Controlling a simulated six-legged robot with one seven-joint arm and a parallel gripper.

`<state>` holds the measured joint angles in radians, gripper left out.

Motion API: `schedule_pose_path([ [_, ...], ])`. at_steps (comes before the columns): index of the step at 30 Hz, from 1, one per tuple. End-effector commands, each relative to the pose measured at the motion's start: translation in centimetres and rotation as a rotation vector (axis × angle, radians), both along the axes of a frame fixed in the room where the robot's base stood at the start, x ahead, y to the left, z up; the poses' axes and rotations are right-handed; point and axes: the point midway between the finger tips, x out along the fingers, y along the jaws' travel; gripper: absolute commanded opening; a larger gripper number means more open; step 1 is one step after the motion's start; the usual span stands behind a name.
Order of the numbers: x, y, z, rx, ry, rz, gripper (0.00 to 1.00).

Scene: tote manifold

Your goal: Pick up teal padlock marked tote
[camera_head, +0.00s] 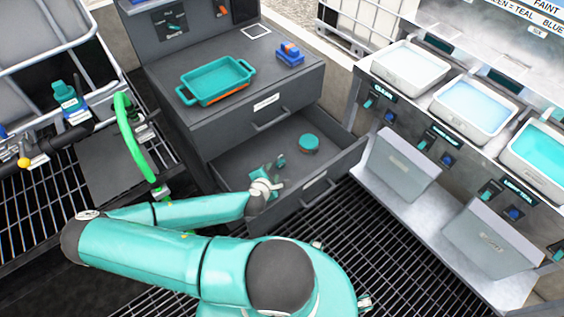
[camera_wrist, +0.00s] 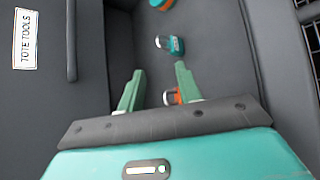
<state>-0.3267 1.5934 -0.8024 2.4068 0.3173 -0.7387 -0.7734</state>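A small teal padlock (camera_wrist: 177,46) with a silver shackle lies on the floor of the open drawer, beyond my fingertips in the wrist view. Its marking is not readable. In the head view, a small teal shape (camera_head: 281,160) that looks like this padlock lies just past my gripper (camera_head: 264,186). In the wrist view my gripper (camera_wrist: 157,78) is open, its two green fingers apart, with no padlock held. An orange padlock (camera_wrist: 171,97) with a light shackle shows beside the right finger, which partly hides it. I cannot tell if they touch.
The drawer (camera_head: 322,185) has raised walls around my gripper. A round teal item (camera_head: 309,143) lies farther back in it. The cabinet above bears a teal tray (camera_head: 217,77) and a blue-and-orange item (camera_head: 290,54). A "TOTE TOOLS" label (camera_wrist: 25,38) shows at left.

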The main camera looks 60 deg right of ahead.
Motion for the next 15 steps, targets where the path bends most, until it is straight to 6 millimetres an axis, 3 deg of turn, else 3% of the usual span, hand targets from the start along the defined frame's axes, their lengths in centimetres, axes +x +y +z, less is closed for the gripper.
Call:
schedule_pose_path([
  [9,0.8,-5.0,-3.1,0.000,0.000,-0.002,0.34],
  [15,1.1,-6.6,-4.0,0.001,0.000,-0.001,0.34],
])
